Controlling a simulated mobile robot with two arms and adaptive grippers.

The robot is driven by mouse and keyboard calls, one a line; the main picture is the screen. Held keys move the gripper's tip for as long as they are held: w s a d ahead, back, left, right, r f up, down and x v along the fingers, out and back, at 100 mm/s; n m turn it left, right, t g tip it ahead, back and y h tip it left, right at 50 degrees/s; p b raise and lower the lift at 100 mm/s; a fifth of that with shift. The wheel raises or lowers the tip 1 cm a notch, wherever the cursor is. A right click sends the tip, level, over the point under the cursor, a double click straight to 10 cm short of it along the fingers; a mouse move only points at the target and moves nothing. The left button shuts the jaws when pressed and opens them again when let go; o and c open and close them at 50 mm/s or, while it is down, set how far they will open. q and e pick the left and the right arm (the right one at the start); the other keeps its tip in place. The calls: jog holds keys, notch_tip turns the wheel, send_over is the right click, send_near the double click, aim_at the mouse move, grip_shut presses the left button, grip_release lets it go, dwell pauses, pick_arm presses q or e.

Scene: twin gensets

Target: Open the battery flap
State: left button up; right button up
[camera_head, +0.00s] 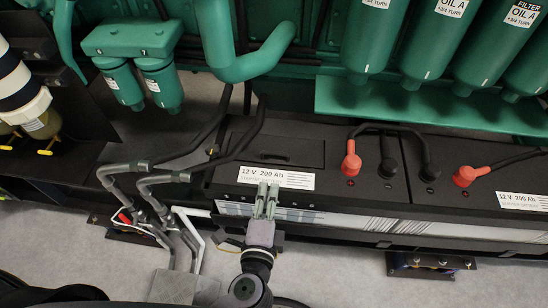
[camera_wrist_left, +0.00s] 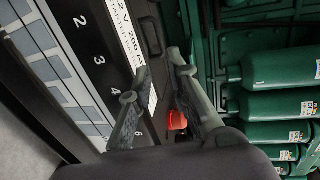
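The battery flap (camera_head: 285,150) looks like a black rectangular panel on top of the left black battery (camera_head: 345,185). It lies flat, flush with the casing. A white label reading "12 V 200 Ah" (camera_head: 276,178) sits along its front. My left gripper (camera_head: 267,188) is over the front edge of the battery, its fingertips overlapping the label in the head view. In the left wrist view my left gripper (camera_wrist_left: 158,62) has its two fingers apart with nothing between them. A dark panel edge shows beyond the tips there; contact cannot be told. My right gripper is not in view.
A red terminal cap (camera_head: 351,163) and black cables stand right of the flap. Grey-sleeved cables (camera_head: 150,180) run at the left. Green filters (camera_head: 450,40) and a green pipe (camera_head: 240,45) hang behind and above. Grey floor (camera_head: 330,270) lies in front.

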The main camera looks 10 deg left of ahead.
aim_at(274, 166)
pick_arm(q)
jog(key=w, duration=0.4)
jog(key=w+f, duration=0.1)
jog(key=w, duration=0.3)
jog(key=w+f, duration=0.1)
jog(key=w, duration=0.3)
jog(key=shift+w+f, duration=0.2)
jog(key=shift+f, duration=0.05)
jog(key=shift+c, duration=0.4)
grip_shut()
